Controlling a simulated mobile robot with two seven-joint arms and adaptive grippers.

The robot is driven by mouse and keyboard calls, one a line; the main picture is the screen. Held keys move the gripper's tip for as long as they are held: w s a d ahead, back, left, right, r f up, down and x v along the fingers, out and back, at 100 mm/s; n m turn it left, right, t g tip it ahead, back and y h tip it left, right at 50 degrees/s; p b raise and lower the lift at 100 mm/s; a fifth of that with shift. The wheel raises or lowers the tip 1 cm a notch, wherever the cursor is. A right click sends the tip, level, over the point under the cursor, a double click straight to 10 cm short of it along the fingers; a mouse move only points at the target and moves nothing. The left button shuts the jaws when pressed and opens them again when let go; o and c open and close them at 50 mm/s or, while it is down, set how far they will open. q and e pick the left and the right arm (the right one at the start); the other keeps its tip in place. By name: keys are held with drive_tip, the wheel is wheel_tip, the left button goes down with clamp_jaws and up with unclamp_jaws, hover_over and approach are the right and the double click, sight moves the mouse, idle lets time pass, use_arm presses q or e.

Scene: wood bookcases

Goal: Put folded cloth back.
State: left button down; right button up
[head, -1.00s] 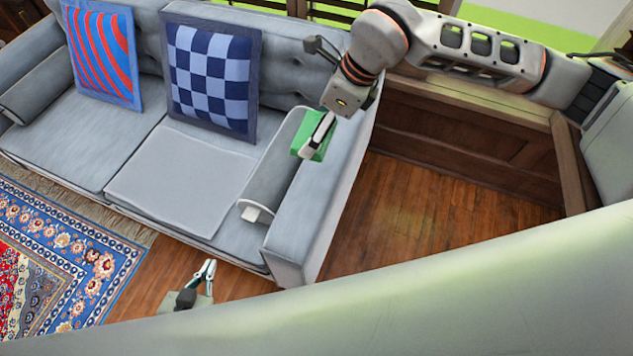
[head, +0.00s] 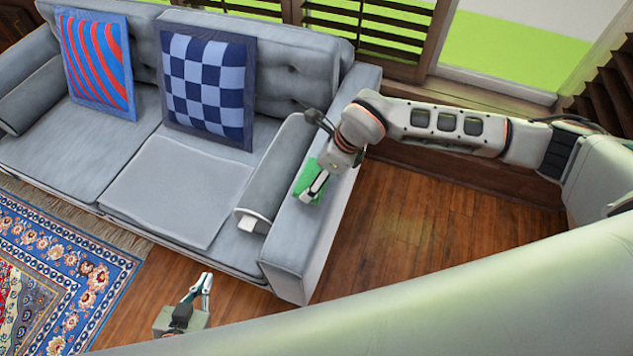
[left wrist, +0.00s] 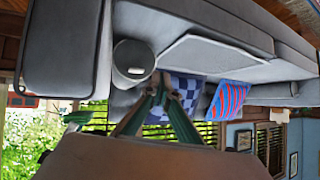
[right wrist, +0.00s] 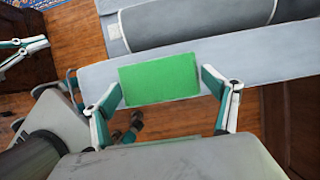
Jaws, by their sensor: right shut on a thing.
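The folded green cloth (head: 304,182) is at the top of the sofa's right armrest (head: 316,236); I cannot tell whether it touches the armrest. My right gripper (head: 310,192) is shut on it. In the right wrist view the cloth (right wrist: 160,78) is a flat green rectangle between the two fingers. My left gripper (head: 206,278) is empty and low in front of the sofa, its fingertips close together; it also shows in the left wrist view (left wrist: 161,82).
The grey sofa (head: 180,185) holds a red-and-blue pillow (head: 98,62), a checkered pillow (head: 208,85) and a grey bolster (head: 275,170) beside the right armrest. A patterned rug (head: 60,250) lies in front. The wooden floor right of the sofa (head: 430,220) is clear.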

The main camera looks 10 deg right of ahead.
drive_tip(key=shift+f, duration=2.05)
drive_tip(key=shift+f+b, duration=0.1)
drive_tip(key=shift+b, duration=0.2)
drive_tip(key=o, duration=0.9)
